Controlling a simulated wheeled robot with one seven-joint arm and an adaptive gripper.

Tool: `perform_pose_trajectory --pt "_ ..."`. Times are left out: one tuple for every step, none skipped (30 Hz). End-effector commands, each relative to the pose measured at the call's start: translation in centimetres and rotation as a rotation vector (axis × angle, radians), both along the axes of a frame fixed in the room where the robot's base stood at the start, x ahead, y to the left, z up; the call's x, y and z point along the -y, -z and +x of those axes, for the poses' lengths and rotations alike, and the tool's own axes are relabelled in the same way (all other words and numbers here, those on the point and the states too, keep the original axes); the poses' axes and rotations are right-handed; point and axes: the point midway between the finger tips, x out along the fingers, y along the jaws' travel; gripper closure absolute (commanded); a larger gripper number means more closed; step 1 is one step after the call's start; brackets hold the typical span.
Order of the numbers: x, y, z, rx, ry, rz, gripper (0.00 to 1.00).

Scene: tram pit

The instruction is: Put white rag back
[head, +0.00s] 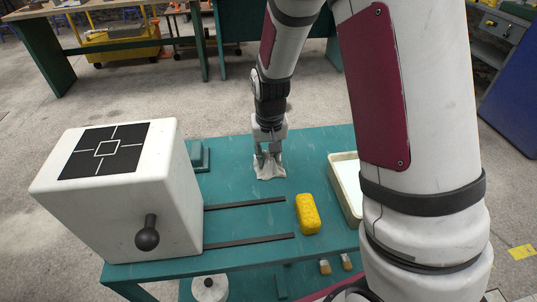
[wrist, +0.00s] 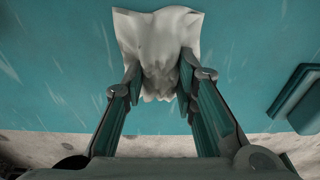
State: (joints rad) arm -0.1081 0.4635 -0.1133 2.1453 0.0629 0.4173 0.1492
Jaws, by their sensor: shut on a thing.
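The white rag (head: 268,169) is bunched at my gripper's fingertips on the teal table (head: 230,232), toward its far side. In the wrist view the rag (wrist: 158,38) spreads out beyond the fingers, with a gathered fold between them. My gripper (head: 268,156) points down and is shut on the rag; its two fingers (wrist: 159,82) press the cloth from both sides. The rag seems to touch the table, but I cannot tell whether it is slightly lifted.
A white box (head: 185,215) with a black knob stands on the left. A yellow sponge-like block (head: 308,214) lies in front of my gripper, near two dark rails (head: 246,203). A pale tray (head: 345,185) is at right, partly hidden by my arm. A teal block (head: 199,156) sits behind the box.

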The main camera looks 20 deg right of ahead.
Motion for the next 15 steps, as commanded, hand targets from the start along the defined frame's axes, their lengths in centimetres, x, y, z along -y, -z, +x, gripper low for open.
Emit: perform_pose_trajectory --pt "0.0 0.05 -0.01 0.0 0.0 0.0 0.96" --pt "-0.01 0.04 -0.01 -0.001 0.0 0.0 0.96" --pt "-0.01 0.04 -0.01 -0.001 0.0 0.0 0.96" --pt "-0.01 0.04 -0.01 -0.001 0.0 0.0 0.96" --pt "-0.01 0.04 -0.02 -0.001 0.0 0.0 0.7" --pt "-0.01 0.04 -0.02 -0.001 0.0 0.0 0.6" --pt "-0.01 0.04 -0.02 -0.001 0.0 0.0 0.54" --pt "-0.01 0.04 -0.01 -0.001 0.0 0.0 0.54" --pt "-0.01 0.04 -0.01 -0.001 0.0 0.0 0.54" --pt "-0.01 0.03 -0.01 -0.001 0.001 0.0 0.54" --pt "-0.01 0.03 -0.01 -0.001 0.001 0.0 0.54" --pt "-0.01 0.02 -0.02 -0.001 0.001 0.0 0.54" --pt "-0.01 0.02 -0.02 -0.001 0.001 0.0 0.54" --pt "-0.01 0.02 -0.01 -0.001 0.001 0.0 0.54" --pt "-0.01 0.02 -0.01 -0.001 0.001 0.0 0.54"
